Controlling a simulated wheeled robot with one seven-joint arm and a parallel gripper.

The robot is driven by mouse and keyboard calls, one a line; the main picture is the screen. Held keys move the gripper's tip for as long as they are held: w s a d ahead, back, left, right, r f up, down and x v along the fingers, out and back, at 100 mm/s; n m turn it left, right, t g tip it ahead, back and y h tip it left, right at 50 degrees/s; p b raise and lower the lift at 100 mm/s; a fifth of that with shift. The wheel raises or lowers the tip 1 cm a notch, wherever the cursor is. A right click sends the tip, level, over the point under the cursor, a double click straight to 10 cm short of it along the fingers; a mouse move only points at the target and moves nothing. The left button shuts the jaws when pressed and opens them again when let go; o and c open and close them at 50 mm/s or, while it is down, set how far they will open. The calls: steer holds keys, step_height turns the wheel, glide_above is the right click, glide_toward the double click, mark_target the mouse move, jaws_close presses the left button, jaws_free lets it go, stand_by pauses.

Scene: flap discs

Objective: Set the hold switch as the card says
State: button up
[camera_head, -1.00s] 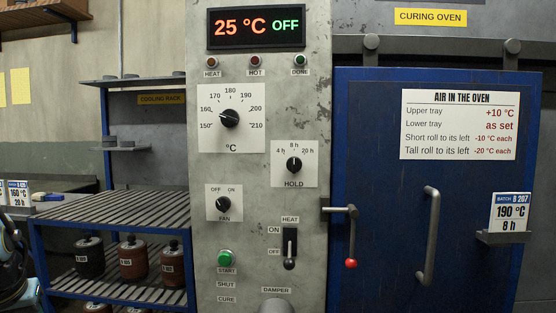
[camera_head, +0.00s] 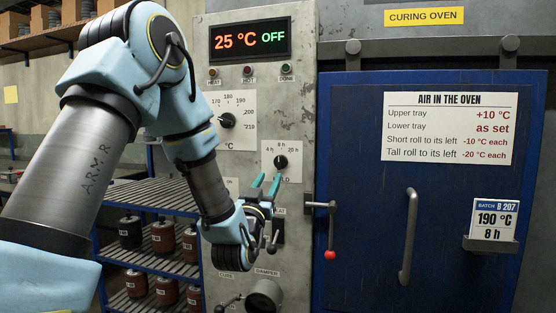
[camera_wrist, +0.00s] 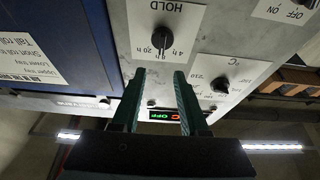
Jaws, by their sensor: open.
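The hold switch (camera_head: 281,161) is a black knob on a white plate marked 4 h, 8 h and 20 h. Its pointer seems to point up, toward 8 h. The batch card (camera_head: 494,220) on the oven door reads B 207, 190 °C, 8 h. My gripper (camera_head: 267,181) is open and empty, just below the hold switch, with its fingers pointing up toward it. In the wrist view the hold switch (camera_wrist: 161,39) appears upside down beyond and between the open fingertips (camera_wrist: 160,77). I see no contact. The fingers partly cover the HOLD label in the head view.
The temperature dial (camera_head: 227,120) is up and left of the hold switch, partly behind my arm. The heat switch (camera_head: 278,231) is close below my gripper. The door latch lever (camera_head: 331,228) with a red knob is at right. The display (camera_head: 250,39) reads 25 °C OFF.

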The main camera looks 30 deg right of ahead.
mark_target(279, 158)
steer(key=p+x, duration=0.4)
steer(key=x, duration=0.6)
steer(key=shift+w+r+p, duration=0.1)
steer(key=shift+w+p, duration=0.05)
steer(key=shift+p, duration=0.15)
jaws_close()
